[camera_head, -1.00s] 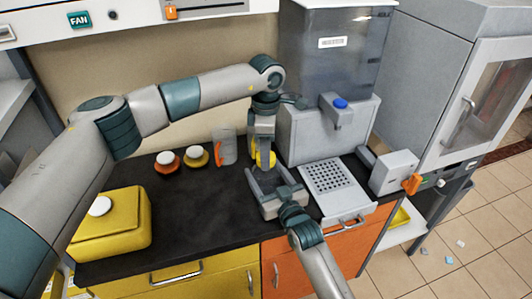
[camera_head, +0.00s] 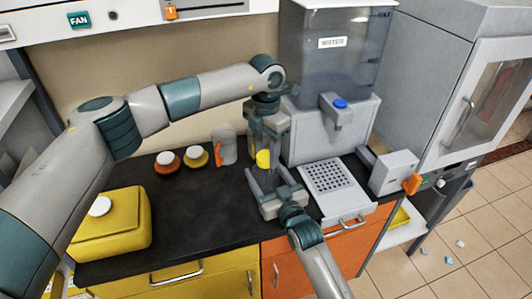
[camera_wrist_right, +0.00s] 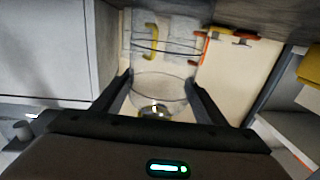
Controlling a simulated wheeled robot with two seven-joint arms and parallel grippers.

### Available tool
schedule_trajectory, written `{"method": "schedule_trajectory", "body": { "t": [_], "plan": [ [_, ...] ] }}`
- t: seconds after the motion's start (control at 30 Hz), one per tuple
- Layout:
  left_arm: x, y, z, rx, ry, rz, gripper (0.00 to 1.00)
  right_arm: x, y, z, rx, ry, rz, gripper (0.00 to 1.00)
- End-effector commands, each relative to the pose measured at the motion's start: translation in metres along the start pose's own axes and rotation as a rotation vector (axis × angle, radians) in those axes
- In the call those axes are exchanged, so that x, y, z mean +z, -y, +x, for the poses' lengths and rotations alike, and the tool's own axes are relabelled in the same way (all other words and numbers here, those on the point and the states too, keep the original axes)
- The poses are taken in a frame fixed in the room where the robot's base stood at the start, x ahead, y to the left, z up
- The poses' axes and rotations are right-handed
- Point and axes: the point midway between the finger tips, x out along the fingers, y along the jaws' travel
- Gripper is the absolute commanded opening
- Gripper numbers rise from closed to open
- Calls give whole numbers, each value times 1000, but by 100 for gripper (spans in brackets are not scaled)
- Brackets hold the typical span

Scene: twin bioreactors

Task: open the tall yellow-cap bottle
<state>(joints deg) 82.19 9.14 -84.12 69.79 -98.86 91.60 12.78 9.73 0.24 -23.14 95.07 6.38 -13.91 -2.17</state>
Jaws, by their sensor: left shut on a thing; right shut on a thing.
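The bottle's yellow cap (camera_head: 263,158) shows between the fingers of my left gripper (camera_head: 264,153), which points down from above and is shut on it. My right gripper (camera_head: 272,190) comes in from the front, below the cap. In the right wrist view, its two fingers (camera_wrist_right: 160,95) are shut on the clear bottle (camera_wrist_right: 158,88), one on each side. In the head view the bottle's body is mostly hidden by the grippers. I cannot tell whether the cap still touches the bottle's neck.
A water dispenser (camera_head: 335,60) and its perforated drip tray (camera_head: 328,177) stand close on the right. A jug with an orange handle (camera_head: 224,148) and two small white-topped jars (camera_head: 166,160) (camera_head: 195,155) are left. A yellow canister (camera_head: 112,228) stands front left. The middle counter (camera_head: 200,215) is clear.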

Motion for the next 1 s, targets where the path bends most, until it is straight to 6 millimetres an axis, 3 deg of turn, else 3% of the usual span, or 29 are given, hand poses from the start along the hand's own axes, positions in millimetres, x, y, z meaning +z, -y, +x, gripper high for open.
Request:
{"method": "schedule_trajectory", "body": {
  "t": [0.5,1.0],
  "plan": [
    [0,0,-1,0,0,2,13,0,0,0,0,1,0,3],
    [0,0,-14,0,0,2,13,0,0,0,0,1,0,3]
  ]
}}
